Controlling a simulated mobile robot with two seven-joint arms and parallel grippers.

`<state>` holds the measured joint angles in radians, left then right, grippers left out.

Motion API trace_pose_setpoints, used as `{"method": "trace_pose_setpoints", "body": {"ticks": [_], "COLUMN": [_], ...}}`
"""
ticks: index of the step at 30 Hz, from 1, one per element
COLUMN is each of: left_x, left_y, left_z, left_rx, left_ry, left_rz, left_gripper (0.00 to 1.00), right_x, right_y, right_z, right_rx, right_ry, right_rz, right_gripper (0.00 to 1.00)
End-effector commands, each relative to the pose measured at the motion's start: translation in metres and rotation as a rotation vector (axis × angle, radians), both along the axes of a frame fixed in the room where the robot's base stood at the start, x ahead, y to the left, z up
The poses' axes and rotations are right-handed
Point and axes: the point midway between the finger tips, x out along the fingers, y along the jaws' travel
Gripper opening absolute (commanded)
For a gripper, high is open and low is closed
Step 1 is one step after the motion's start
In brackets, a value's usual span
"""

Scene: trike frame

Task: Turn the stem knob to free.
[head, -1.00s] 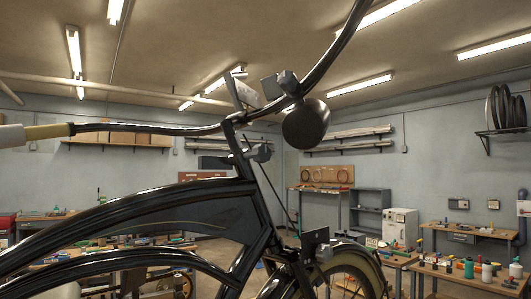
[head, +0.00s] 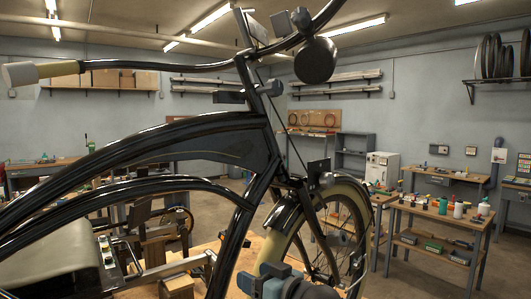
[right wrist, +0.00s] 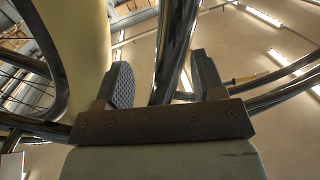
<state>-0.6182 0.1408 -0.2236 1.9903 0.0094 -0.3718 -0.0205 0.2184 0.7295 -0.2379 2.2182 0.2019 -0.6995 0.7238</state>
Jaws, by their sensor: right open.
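The black trike frame (head: 200,135) fills the left and middle of the head view. A small grey knob-like part (head: 270,88), which looks like the stem knob, sticks out to the right of the stem below the handlebar (head: 150,67). I cannot read its setting. My right gripper (head: 262,280) is at the bottom of the head view, well below that part and in front of the front wheel. In the right wrist view its jaws (right wrist: 164,82) are open. A black tube (right wrist: 175,45) shows between them, but I cannot tell its depth. My left gripper is out of view.
The front wheel (head: 342,195) with a cream tyre stands right of the frame. A round dark lamp-like part (head: 315,60) hangs by the handlebar. Workbenches with bottles (head: 440,206) stand at the right. Floor shows between wheel and benches.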

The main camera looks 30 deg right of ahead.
Motion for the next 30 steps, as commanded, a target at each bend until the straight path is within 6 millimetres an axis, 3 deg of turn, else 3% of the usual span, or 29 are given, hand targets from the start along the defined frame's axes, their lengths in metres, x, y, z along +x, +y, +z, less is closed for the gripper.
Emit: {"method": "trace_pose_setpoints", "body": {"ticks": [1, 6, 9, 13, 16, 21, 25, 30], "left_x": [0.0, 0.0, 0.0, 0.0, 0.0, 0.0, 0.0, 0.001], "left_y": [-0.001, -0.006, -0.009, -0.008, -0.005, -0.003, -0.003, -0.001], "left_z": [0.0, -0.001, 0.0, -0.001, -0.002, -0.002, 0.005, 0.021], "left_rx": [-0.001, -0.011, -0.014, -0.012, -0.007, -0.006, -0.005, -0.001], "left_ry": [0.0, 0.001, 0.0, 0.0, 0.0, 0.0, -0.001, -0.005], "left_rz": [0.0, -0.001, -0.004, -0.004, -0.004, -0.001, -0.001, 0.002], "left_gripper": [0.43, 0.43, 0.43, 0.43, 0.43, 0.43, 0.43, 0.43], "right_x": [0.002, -0.015, -0.038, -0.075, -0.098, -0.117, -0.11, -0.083], "right_y": [-0.007, -0.028, -0.039, -0.05, -0.056, -0.06, -0.06, -0.057], "right_z": [0.04, 0.167, 0.233, 0.3, 0.332, 0.355, 0.363, 0.376], "right_rx": [0.003, 0.063, 0.105, 0.158, 0.192, 0.223, 0.23, 0.23], "right_ry": [-0.046, -0.172, -0.245, -0.328, -0.374, -0.408, -0.41, -0.409], "right_rz": [-0.007, -0.043, -0.069, -0.099, -0.117, -0.131, -0.132, -0.131], "right_gripper": [0.63, 0.63, 0.63, 0.63, 0.63, 0.63, 0.63, 0.63]}}
